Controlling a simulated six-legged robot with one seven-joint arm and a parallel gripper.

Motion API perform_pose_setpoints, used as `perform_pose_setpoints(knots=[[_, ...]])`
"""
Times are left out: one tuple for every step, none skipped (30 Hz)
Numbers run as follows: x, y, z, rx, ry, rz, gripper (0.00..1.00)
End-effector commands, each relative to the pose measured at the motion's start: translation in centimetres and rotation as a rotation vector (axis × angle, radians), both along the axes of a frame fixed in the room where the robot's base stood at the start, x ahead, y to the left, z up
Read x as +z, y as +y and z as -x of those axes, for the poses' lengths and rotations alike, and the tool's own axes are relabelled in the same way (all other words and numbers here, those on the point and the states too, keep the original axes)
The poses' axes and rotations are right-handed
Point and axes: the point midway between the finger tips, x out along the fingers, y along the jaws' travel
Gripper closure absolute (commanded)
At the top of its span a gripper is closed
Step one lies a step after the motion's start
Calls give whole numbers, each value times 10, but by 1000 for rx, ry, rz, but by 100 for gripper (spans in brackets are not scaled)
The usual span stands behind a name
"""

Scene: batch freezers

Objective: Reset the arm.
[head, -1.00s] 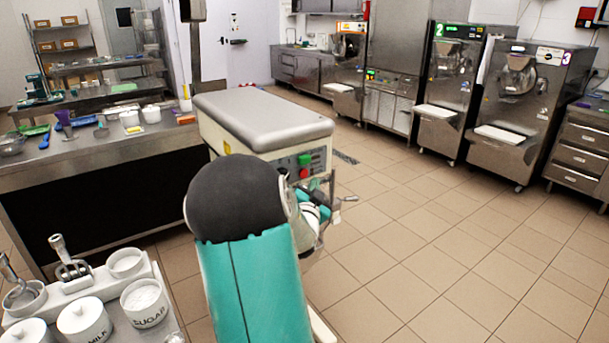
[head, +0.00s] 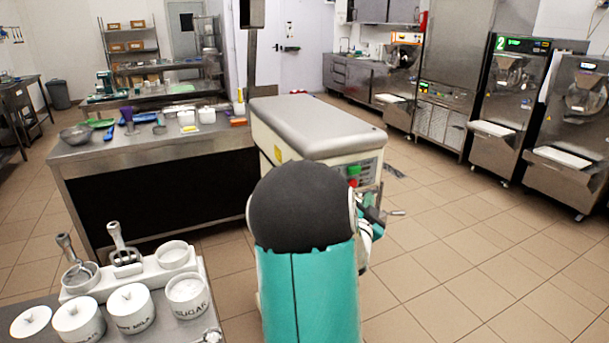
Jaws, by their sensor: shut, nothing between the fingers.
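My arm shows in the head view as a teal link with a black rounded joint, low in the middle of the picture. A pale part of the arm and a small dark part show just right of the joint. The rest of the arm is hidden behind it. I cannot make out my gripper's fingers.
A cream machine with a grey top (head: 315,125) stands just beyond my arm. A steel counter (head: 130,155) with bowls is at left. White jars (head: 132,312) stand on a nearer counter. Batch freezers (head: 508,105) line the right. Tiled floor (head: 440,270) is open at right.

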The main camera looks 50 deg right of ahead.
Motion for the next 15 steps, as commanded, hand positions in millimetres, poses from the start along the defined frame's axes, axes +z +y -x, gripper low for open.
perform_pose_setpoints(knots=[[0,0,0,0,0,0,100],[0,0,0,0,0,0,100],[0,0,0,0,0,0,100],[0,0,0,0,0,0,100],[0,0,0,0,0,0,100],[0,0,0,0,0,0,100],[0,0,0,1,0,-1,100],[0,1,-1,3,0,-3,100],[0,3,-5,9,2,-10,100],[1,6,-9,17,5,-20,100],[1,10,-15,29,9,-34,100],[2,17,-24,52,17,-59,100],[3,24,-33,73,26,-83,100],[3,34,-44,99,39,-112,100],[4,49,-60,142,61,-153,100]])
